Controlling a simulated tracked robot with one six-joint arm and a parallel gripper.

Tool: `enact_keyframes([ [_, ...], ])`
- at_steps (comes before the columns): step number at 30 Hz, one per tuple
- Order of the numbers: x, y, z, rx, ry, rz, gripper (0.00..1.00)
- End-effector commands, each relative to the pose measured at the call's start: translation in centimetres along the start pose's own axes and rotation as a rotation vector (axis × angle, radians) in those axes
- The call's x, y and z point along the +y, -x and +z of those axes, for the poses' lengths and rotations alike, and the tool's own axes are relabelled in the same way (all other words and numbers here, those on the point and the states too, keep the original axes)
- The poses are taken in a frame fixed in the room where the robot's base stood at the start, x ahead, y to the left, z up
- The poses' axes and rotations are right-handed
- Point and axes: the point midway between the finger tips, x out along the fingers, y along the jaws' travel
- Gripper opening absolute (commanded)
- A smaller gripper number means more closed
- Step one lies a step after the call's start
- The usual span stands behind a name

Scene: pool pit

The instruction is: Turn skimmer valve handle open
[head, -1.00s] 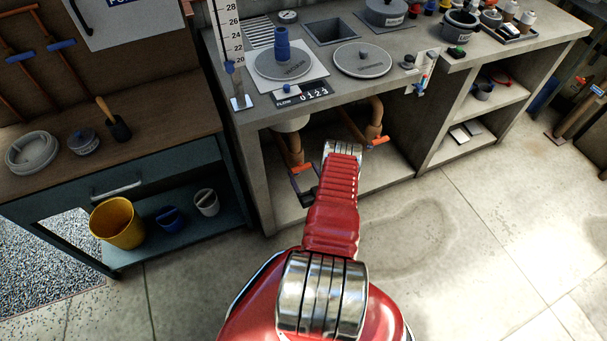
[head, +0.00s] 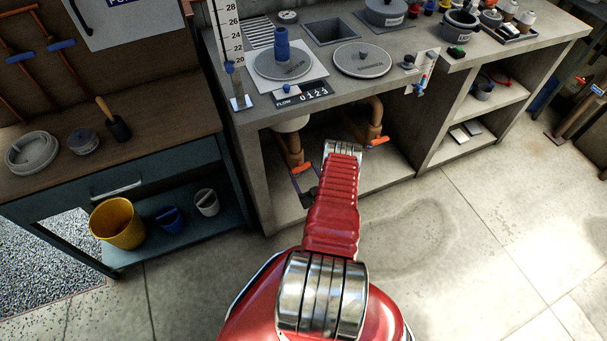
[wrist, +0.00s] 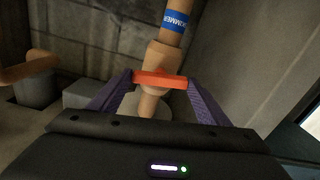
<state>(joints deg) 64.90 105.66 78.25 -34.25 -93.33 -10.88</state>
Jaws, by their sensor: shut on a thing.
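In the wrist view an orange valve handle (wrist: 160,79) lies crosswise over a tan pipe (wrist: 163,58). The pipe carries a blue label (wrist: 175,20) reading as skimmer. My gripper (wrist: 158,84) is shut on the handle, with one purple finger at each end of it. In the head view the handle (head: 303,168) shows under the counter, left of my red arm, with the dark jaws just below it. My arm hides part of the gripper.
A second orange handle (head: 377,141) sits on another pipe to the right. The concrete counter (head: 250,110) overhangs the pipes, with a side wall on the left. A yellow bucket (head: 117,223) stands on the shelf at left. The floor at right is clear.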

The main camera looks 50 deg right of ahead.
Motion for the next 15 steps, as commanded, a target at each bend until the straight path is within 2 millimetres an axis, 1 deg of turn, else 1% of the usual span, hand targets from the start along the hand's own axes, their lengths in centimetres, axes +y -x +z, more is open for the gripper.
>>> enact_keyframes([
  [1,-0.29,-0.05,0.08,-0.003,0.03,-0.007,0.48],
  [8,-0.32,-0.06,0.1,-0.003,0.222,-0.008,0.48],
  [15,-0.36,-0.07,0.11,-0.002,0.45,-0.01,0.48],
])
